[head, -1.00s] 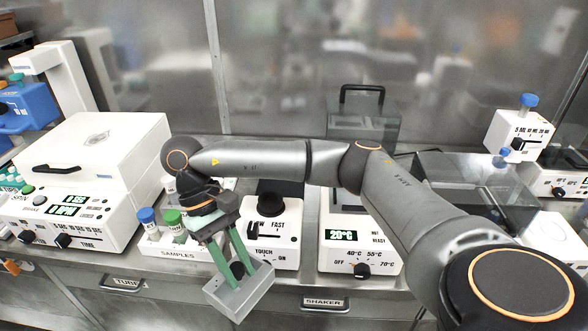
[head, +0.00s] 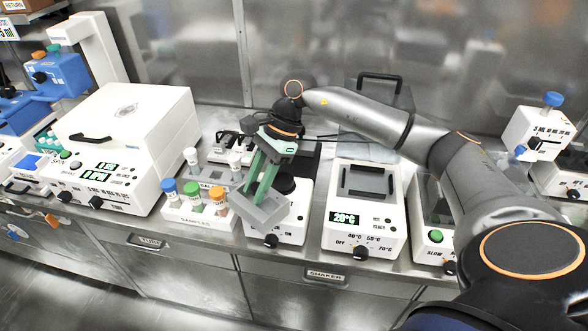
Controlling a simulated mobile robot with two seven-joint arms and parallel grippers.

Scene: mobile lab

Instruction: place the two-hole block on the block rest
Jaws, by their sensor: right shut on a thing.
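My right gripper (head: 262,182), with green fingers, points down and is shut on a small grey block (head: 264,212), which I take to be the two-hole block. The block is tilted and held in the air in front of the vortex mixer, right of the sample rack. Its holes cannot be made out. I cannot tell for certain which thing is the block rest. My left gripper is not in view.
The white samples rack (head: 190,213) with capped tubes stands left of the held block. A white heater (head: 345,232) reading 20°C stands to the right. A white centrifuge (head: 130,125) stands at the left. A clear box with a black handle (head: 380,77) stands behind the heater.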

